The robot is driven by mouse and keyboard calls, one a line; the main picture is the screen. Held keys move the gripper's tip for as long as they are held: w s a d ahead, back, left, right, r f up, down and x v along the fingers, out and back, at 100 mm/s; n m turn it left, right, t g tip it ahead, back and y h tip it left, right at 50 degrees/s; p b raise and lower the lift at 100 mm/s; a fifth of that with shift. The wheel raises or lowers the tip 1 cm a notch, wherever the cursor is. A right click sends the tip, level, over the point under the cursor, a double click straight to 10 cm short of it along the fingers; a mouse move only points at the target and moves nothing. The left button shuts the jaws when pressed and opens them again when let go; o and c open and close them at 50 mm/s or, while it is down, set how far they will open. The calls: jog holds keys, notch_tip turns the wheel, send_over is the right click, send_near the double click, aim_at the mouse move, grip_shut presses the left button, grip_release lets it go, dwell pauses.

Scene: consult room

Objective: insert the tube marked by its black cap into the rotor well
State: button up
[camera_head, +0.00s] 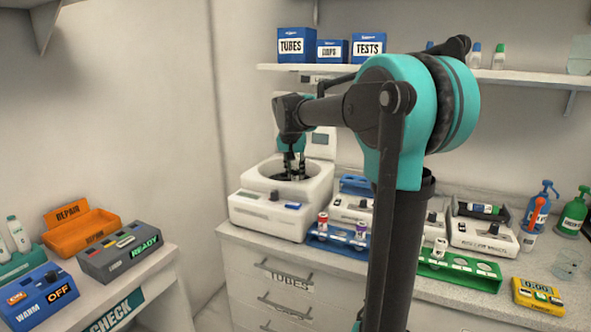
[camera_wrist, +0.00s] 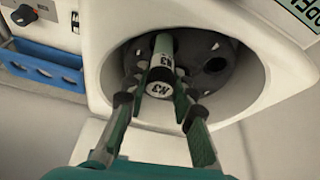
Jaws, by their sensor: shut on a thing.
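The centrifuge (camera_head: 262,208) stands open at the counter's left end. Its bowl and the dark rotor (camera_wrist: 226,82) with several round wells show in the wrist view. My gripper (camera_head: 291,172) points down into the bowl and is shut on a tube (camera_wrist: 163,45) with an N3 marking. In the wrist view my gripper (camera_wrist: 158,72) has one finger on each side of the tube. The tube's far end is over the rotor; I cannot tell whether it is inside a well.
A blue rack (camera_head: 338,243) with red-capped and purple-capped tubes stands right of the centrifuge. A green rack (camera_head: 458,273), other devices and spray bottles (camera_head: 538,205) fill the counter further right. A shelf (camera_head: 500,76) with boxes runs above.

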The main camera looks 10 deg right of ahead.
jog(key=shift+f, duration=1.05)
jog(key=o, duration=1)
jog(key=v, duration=1.2)
